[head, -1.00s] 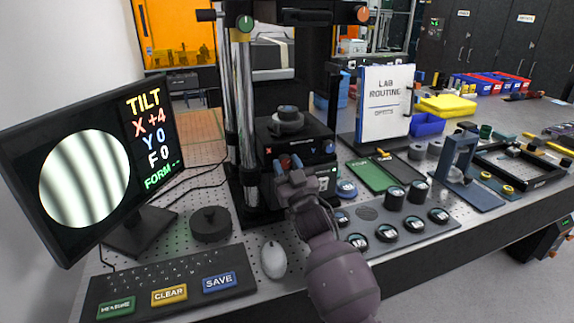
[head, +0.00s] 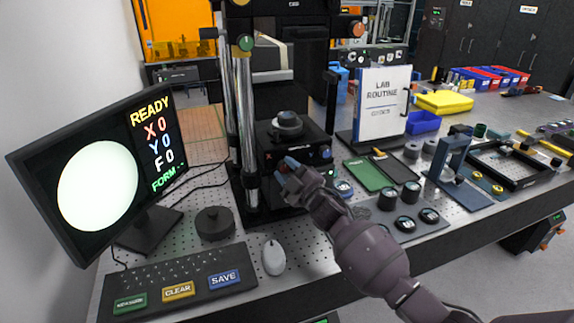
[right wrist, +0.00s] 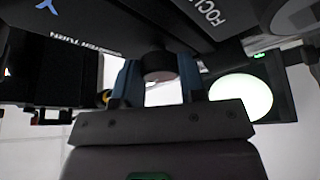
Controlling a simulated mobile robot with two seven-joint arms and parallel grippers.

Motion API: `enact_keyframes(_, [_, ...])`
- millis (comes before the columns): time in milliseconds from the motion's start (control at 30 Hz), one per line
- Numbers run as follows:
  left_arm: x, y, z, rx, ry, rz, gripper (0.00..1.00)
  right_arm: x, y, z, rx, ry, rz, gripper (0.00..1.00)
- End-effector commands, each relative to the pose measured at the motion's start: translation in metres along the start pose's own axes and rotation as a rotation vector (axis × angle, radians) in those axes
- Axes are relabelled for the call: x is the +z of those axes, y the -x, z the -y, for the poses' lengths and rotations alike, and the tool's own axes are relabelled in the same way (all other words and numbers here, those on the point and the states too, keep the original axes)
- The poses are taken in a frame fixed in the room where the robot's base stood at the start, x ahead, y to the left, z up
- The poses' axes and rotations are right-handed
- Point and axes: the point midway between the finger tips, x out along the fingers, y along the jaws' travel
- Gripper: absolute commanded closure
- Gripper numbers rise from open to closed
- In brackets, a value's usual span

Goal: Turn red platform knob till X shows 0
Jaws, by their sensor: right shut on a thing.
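The monitor (head: 130,190) at left in the head view reads READY, X 0, Y 0, F 0. Its disc (head: 98,186) is plain white with no stripes. My right gripper (head: 287,164) is at the front of the black platform (head: 292,144). It is shut on the red platform knob, which my fingers hide in the head view. In the right wrist view the knob (right wrist: 158,66) looks dark and sits between my two blue fingers (right wrist: 156,80). A blue knob (head: 326,153) stands to the right of my fingers. My left gripper is not in view.
A keyboard (head: 150,270) with coloured keys and a white mouse (head: 273,257) lie in front. A dark round puck (head: 214,223) stands left of the platform. Several dark round pieces stand on a grey tray (head: 400,235) right of my arm.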

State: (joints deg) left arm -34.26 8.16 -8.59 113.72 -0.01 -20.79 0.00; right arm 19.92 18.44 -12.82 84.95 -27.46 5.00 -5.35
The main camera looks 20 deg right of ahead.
Motion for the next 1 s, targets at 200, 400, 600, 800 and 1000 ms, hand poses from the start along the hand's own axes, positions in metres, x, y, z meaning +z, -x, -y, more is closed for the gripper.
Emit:
enact_keyframes(200, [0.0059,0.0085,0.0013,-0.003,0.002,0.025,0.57,-0.0003,-0.0004,-0.0019,-0.032,0.078,0.0,0.86])
enact_keyframes(400, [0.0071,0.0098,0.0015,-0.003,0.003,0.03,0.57,-0.0004,-0.0004,-0.0011,-0.043,0.107,0.0,0.86])
enact_keyframes(600, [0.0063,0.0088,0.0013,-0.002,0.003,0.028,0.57,-0.0003,-0.0004,-0.0008,-0.045,0.112,-0.001,0.86])
enact_keyframes(800, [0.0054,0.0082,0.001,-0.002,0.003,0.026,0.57,-0.0004,-0.0004,-0.0009,-0.045,0.111,-0.001,0.86])
enact_keyframes(1000, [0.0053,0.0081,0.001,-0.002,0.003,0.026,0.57,-0.0004,-0.0003,-0.0008,-0.045,0.11,0.0,0.37])
